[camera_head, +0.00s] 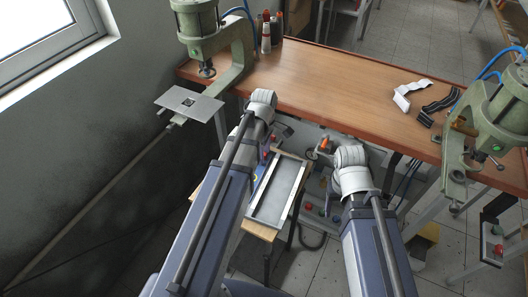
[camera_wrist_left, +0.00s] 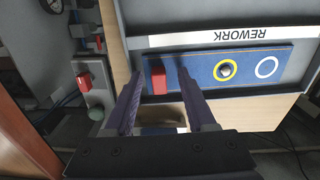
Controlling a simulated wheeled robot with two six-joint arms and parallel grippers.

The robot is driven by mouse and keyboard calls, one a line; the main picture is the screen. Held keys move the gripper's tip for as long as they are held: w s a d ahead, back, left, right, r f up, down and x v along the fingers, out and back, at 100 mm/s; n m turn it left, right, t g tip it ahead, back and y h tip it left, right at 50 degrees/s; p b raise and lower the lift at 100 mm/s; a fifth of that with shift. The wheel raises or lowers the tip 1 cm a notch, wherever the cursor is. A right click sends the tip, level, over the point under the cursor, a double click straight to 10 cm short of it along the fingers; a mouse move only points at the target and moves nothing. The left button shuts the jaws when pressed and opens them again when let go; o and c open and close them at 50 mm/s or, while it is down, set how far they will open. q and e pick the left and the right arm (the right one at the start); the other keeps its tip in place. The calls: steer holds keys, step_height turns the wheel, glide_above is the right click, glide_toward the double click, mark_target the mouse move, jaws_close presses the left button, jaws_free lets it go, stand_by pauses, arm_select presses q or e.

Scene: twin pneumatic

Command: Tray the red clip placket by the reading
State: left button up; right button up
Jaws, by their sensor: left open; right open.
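A blue placket (camera_wrist_left: 198,70) lies flat in a grey tray (camera_wrist_left: 175,18) with an upside-down REWORK label. It bears a red clip (camera_wrist_left: 158,80) at its left end, a silver stud in a yellow ring and a white ring. My left gripper (camera_wrist_left: 160,72) is open, its fingers on either side of the red clip; I cannot tell if they touch it. My right gripper (camera_head: 325,152) is open at the bench's front edge. A dial (camera_wrist_left: 52,5) shows partly; its reading is illegible.
Green presses stand at the bench's left (camera_head: 236,62) and right (camera_head: 500,105) ends. White (camera_head: 411,93) and black (camera_head: 440,104) straps lie on the wooden bench (camera_head: 330,75), whose middle is clear. A box with red and green buttons (camera_wrist_left: 90,95) is left of the tray.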

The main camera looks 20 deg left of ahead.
arm_select(q)
steer(key=shift+r+p, duration=3.85)
steer(key=shift+r, duration=0.1)
steer(key=shift+f, duration=0.1)
steer(key=s+d+m+y, duration=0.1)
steer(key=s+d+m, duration=1.2)
steer(key=m, duration=0.8)
steer(key=shift+s+d, duration=0.15)
steer(key=shift+d, duration=1.2)
